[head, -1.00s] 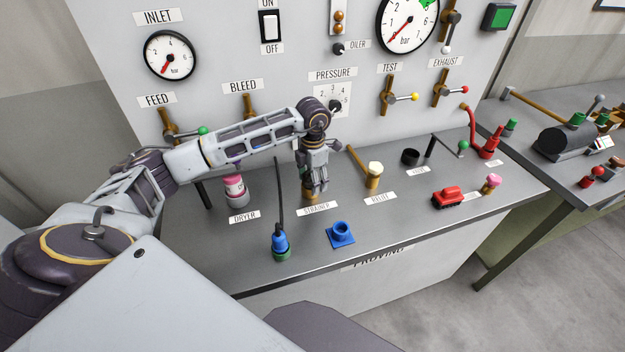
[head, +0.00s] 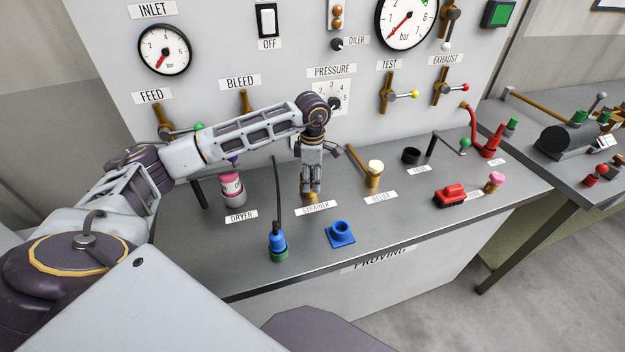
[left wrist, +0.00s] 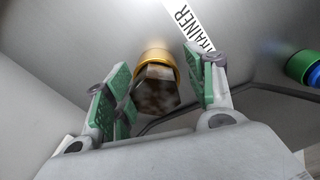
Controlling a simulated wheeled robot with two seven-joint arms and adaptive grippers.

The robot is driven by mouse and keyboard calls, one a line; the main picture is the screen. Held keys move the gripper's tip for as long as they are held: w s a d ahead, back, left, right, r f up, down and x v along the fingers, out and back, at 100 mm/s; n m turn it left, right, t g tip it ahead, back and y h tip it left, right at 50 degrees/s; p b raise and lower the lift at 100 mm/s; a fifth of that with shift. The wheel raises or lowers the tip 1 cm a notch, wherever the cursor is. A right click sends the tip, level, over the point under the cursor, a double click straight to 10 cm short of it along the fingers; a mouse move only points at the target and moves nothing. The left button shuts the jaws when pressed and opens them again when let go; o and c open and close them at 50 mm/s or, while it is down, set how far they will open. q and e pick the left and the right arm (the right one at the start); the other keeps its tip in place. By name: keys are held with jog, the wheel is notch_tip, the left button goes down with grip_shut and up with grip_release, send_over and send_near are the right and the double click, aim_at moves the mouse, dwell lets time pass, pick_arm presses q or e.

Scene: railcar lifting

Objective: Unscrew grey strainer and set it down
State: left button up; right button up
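The strainer (left wrist: 157,92) shows in the left wrist view as a dark, shiny, faceted cap in a brass ring (left wrist: 153,57). It sits by the STRAINER label (left wrist: 190,25). In the head view only its brass lower part (head: 308,198) shows; my gripper hides the rest. My left gripper (head: 313,186) points down right over it. In the left wrist view its green-padded fingers (left wrist: 160,92) stand apart on either side of the cap. I see gaps between pads and cap, so it is not gripped. My right gripper is not in view.
A blue fitting with a black hose (head: 278,243) and a blue square socket (head: 340,234) stand in front. The pink-and-white dryer (head: 232,188) stands left, the brass valve (head: 374,172) right. The panel rises behind.

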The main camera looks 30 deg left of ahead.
pick_arm(q)
jog(key=shift+m+b, duration=0.3)
jog(key=shift+m, duration=1.2)
jog(key=shift+m+b, duration=0.45)
jog(key=shift+m, duration=0.05)
jog(key=shift+a+m+b, duration=0.1)
jog(key=shift+m+b, duration=0.25)
jog(key=shift+m, duration=0.55)
jog(key=shift+m+b, duration=0.5)
jog(key=shift+m, duration=1.5)
jog(key=shift+m+b, duration=0.65)
jog(key=shift+m, duration=0.65)
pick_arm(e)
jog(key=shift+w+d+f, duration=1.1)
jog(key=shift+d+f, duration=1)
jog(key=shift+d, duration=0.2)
pick_arm(q)
jog(key=shift+m, duration=0.7)
jog(key=shift+m+b, duration=0.5)
jog(key=shift+m, duration=0.8)
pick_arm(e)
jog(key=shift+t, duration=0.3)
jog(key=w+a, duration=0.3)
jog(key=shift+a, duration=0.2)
